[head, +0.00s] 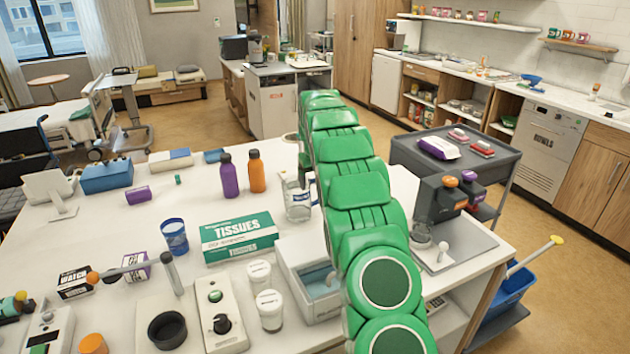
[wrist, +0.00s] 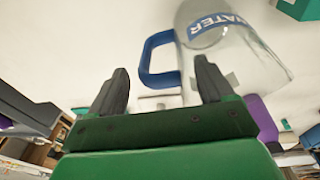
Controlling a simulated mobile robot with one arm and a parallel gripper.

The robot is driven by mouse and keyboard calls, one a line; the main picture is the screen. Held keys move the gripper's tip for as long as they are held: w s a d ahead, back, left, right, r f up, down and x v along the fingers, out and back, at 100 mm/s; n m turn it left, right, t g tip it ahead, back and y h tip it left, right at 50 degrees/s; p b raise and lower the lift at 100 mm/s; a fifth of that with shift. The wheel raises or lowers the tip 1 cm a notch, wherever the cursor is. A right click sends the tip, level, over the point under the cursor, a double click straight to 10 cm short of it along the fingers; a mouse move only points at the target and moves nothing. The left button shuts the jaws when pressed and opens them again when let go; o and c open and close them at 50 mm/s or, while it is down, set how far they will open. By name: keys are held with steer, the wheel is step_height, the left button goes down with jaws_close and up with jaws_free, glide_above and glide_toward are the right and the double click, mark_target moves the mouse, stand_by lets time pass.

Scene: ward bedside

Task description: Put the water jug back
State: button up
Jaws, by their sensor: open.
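The clear water jug (head: 298,203) stands upright on the white table, just left of my green arm in the head view. In the wrist view the jug (wrist: 240,60) shows a blue band reading WATER and a blue handle (wrist: 148,62). My gripper (wrist: 160,78) is open, its two dark fingers pointing at the handle. The handle appears in the gap between the fingertips; I cannot tell whether it is between them or just beyond. In the head view my arm hides most of my gripper.
On the white table (head: 120,225), a purple bottle (head: 229,176) and an orange bottle (head: 257,172) stand left of the jug. A tissue box (head: 240,238) and blue cup (head: 174,236) are nearer. A grey tray (head: 455,245) lies right of my arm; a dark cart (head: 415,152) stands beyond.

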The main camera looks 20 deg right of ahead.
step_height(320, 180, up, 11)
steer(key=s, duration=0.2)
steer(key=s+a+r, duration=0.6)
steer(key=s+a, duration=0.3)
steer(key=s, duration=0.2)
steer(key=s+a+r+g, duration=0.15)
steer(key=s+a, duration=0.55)
steer(key=s, duration=0.7)
steer(key=s+a+f, duration=0.3)
steer(key=s, duration=0.8)
steer(key=s+a+f+g, duration=0.1)
steer(key=s+a+f, duration=0.2)
steer(key=s, duration=0.9)
steer(key=s+a+f+g, duration=0.1)
steer(key=s+a+f, duration=0.1)
steer(key=s, duration=0.9)
steer(key=shift+s+a+f+y, duration=0.15)
steer(key=shift+a+f+y, duration=0.25)
steer(key=shift+a, duration=0.05)
